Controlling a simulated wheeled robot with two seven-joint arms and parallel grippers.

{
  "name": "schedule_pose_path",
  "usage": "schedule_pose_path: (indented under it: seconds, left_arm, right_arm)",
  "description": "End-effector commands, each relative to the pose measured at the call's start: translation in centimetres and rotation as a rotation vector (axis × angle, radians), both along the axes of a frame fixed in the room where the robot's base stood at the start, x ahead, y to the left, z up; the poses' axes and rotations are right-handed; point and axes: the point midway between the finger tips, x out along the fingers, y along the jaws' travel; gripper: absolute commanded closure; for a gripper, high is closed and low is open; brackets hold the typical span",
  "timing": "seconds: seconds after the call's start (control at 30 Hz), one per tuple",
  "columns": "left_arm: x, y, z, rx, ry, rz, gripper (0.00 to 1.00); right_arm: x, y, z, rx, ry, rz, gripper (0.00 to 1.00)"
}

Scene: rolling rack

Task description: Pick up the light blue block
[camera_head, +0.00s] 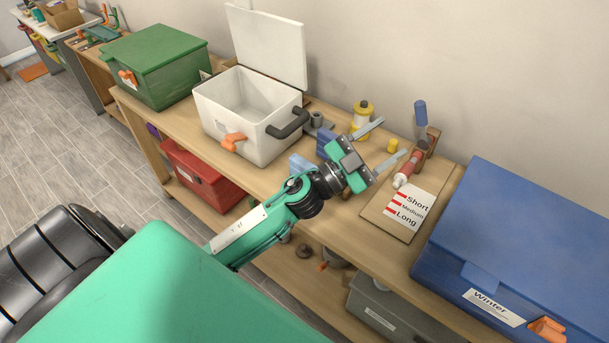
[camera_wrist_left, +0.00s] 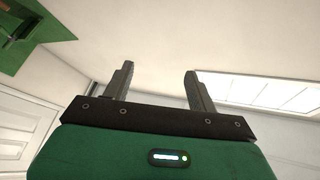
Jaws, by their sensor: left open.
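The light blue block (camera_head: 300,165) sits on the wooden bench top, just right of the open white box and beside my left forearm. My arm partly covers it. My left gripper (camera_head: 394,136) is past the block to the right, above the bench, with its two fingers apart and pointing toward the wall. In the left wrist view the gripper (camera_wrist_left: 158,80) shows open and empty, with ceiling and walls behind it. The block is not in the wrist view. My right gripper is not in view.
A darker blue block (camera_head: 325,143), a yellow canister (camera_head: 362,114) and a small yellow block (camera_head: 392,145) stand near the gripper. The white box (camera_head: 215,108) with raised lid is left. A labelled board (camera_head: 376,208) and blue case (camera_head: 520,240) are right.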

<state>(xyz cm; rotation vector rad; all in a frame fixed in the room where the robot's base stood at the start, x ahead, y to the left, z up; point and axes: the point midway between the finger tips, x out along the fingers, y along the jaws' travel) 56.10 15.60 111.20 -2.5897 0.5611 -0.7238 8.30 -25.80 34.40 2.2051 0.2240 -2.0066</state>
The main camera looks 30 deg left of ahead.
Motion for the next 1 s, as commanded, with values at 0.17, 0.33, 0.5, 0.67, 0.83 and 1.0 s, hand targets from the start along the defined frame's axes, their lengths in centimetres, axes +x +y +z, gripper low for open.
schedule_pose_path:
  seconds: [0.17,0.33,0.5,0.67,0.83,1.0]
  left_arm:
    - [-0.2,-4.5,0.4,0.249,-0.1,-0.312,0.42]
    - [-0.1,-6.0,-2.8,0.549,-0.037,-0.567,0.42]
    - [1.0,-3.3,-7.2,0.882,0.176,-0.719,0.42]
    - [2.7,3.1,-10.3,1.175,0.5,-0.737,0.42]
    - [3.8,11.7,-10.7,1.393,0.895,-0.622,0.42]
    - [3.8,18.0,-9.4,1.484,1.19,-0.477,0.42]
  right_arm:
    - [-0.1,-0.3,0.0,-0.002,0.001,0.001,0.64]
    - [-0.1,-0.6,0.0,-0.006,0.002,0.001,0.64]
    - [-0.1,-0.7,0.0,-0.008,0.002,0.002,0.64]
    - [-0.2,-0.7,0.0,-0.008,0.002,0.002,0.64]
    - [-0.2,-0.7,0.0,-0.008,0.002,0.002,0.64]
    - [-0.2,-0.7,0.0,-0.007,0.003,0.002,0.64]
